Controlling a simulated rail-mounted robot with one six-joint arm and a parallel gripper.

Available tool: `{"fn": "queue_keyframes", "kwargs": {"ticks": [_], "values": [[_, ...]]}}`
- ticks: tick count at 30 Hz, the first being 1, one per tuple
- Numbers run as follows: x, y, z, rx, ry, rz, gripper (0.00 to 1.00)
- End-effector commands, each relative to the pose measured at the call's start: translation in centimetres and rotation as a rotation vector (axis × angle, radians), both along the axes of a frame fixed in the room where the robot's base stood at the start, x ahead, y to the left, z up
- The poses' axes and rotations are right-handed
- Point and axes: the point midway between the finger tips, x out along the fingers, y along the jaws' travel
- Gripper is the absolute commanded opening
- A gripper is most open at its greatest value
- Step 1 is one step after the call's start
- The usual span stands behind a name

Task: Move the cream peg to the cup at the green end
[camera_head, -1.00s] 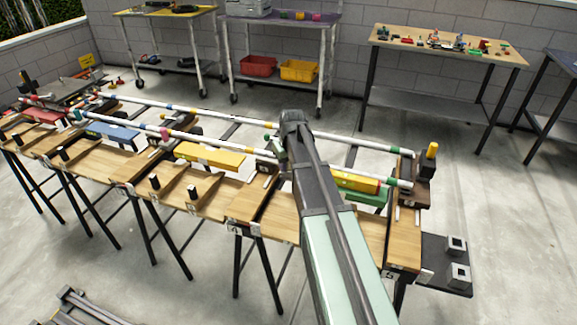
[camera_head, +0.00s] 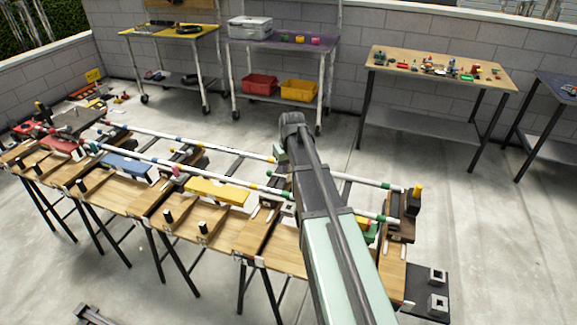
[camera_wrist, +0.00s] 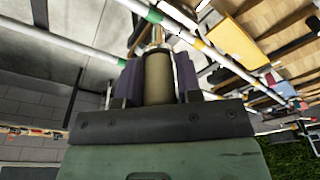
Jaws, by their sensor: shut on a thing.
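In the wrist view the cream peg (camera_wrist: 158,78) stands upright in the picture between the two dark purple fingers of my gripper (camera_wrist: 158,82), which is shut on it. In the head view my arm hides the gripper and the peg. On the long bench, green bands (camera_head: 393,219) mark the right end of the striped rails. Two square grey cups (camera_head: 437,276) (camera_head: 437,303) sit on a dark shelf beyond that end. I cannot tell whether either is the task's cup.
The bench (camera_head: 205,223) carries a yellow block (camera_head: 217,191), a blue block (camera_head: 127,164) and a red block (camera_head: 58,146). A dark post with a yellow top (camera_head: 416,194) stands at its right end. Carts and a table stand behind, across open floor.

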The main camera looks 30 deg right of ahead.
Motion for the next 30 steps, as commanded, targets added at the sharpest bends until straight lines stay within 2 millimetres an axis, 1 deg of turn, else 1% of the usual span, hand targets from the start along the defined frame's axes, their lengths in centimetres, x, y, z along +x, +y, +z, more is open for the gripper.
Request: {"fn": "queue_keyframes", "kwargs": {"ticks": [1,3,11,30], "values": [[0.0,0.0,2.3,0.000,0.000,0.000,0.00],[0.0,0.0,3.0,0.000,0.000,0.000,0.00],[0.0,0.0,3.3,0.000,0.000,0.000,0.00],[0.0,0.0,8.4,0.000,0.000,0.000,0.00]]}}
